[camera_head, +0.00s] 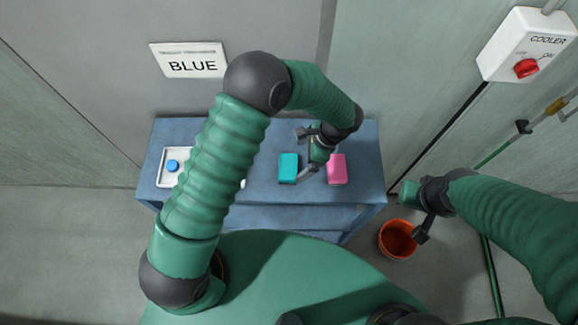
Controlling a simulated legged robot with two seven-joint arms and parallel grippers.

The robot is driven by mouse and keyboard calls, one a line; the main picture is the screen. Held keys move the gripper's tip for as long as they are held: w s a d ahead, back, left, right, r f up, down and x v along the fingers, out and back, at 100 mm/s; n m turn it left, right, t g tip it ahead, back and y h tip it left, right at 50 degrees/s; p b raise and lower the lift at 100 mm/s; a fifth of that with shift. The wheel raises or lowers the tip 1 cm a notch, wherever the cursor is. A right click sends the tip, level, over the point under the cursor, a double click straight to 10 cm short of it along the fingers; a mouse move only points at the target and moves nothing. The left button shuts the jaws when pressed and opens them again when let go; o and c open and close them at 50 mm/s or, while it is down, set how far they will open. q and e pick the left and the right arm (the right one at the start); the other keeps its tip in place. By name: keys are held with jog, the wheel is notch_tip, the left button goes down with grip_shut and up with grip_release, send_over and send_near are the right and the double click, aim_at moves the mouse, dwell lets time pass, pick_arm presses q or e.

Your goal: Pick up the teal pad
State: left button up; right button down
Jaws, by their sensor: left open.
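The teal pad (288,168) lies flat on the blue table (265,195), left of the pink pad. My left gripper (305,152) is open, above the table at the right side of the teal pad, between it and the pink pad (337,169). One finger shows near the pad's top right and the other near its lower right. Whether a finger touches the pad cannot be told. My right gripper (420,215) is at the right, away from the table, above the floor near the bucket; its jaw state is unclear.
A white tray (163,183) with a blue round piece (172,166) is on the table's left, partly hidden by my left arm. An orange bucket (397,240) stands on the floor right of the table. A sign reading BLUE (190,61) and a cooler switch box (528,45) are on the walls.

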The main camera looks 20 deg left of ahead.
aim_at(289, 166)
pick_arm(q)
jog(key=x, duration=0.3)
jog(key=w+p+x, duration=0.1)
jog(key=x, duration=0.1)
jog(key=shift+a+r, duration=0.1)
jog(key=shift+a, duration=0.2)
jog(key=shift+s+a+f+p, duration=0.35)
jog(key=shift+a+f+p, duration=0.35)
jog(key=shift+p, duration=0.3)
jog(key=shift+d+p+x, duration=0.25)
jog(key=shift+p+x, duration=0.05)
jog(key=shift+x, duration=0.95)
jog(key=shift+f, duration=0.35)
jog(key=shift+w+a, duration=0.1)
jog(key=shift+w, duration=0.05)
jog(key=c, duration=1.1)
pick_arm(e)
jog(key=r, duration=0.3)
jog(key=shift+w+a+r, duration=0.3)
jog(key=shift+w+r, duration=0.05)
jog(key=shift+r, duration=0.05)
